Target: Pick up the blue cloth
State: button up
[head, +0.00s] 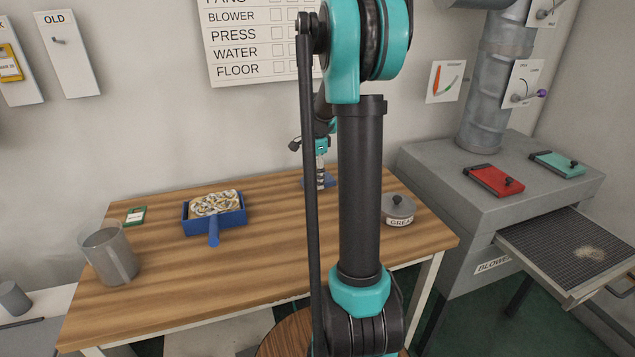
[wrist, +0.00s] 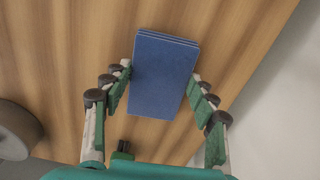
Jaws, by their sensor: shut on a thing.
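The blue cloth (wrist: 164,75) is a folded flat rectangle with layered edges, seen in the wrist view between the two fingers of my gripper (wrist: 160,88). The green finger pads press against its left and right sides. In the head view, a small part of the cloth (head: 308,183) shows at the back of the wooden table, beside my gripper (head: 320,181). My arm hides much of the cloth there. I cannot tell whether the cloth is lifted or still touches the table.
The wooden table (head: 150,290) holds a blue tray (head: 213,229) of rings, a grey cup (head: 110,257) and a small green item (head: 136,215). A lidded grey pot (head: 398,210) stands right of my arm. The wall is close behind. A grey machine (head: 450,190) stands right.

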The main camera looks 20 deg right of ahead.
notch_tip(320, 180, up, 20)
dwell(0.7)
jog(key=o, duration=0.4)
jog(key=c, duration=0.3)
jog(key=shift+s, duration=0.15)
jog(key=shift+c, duration=0.2)
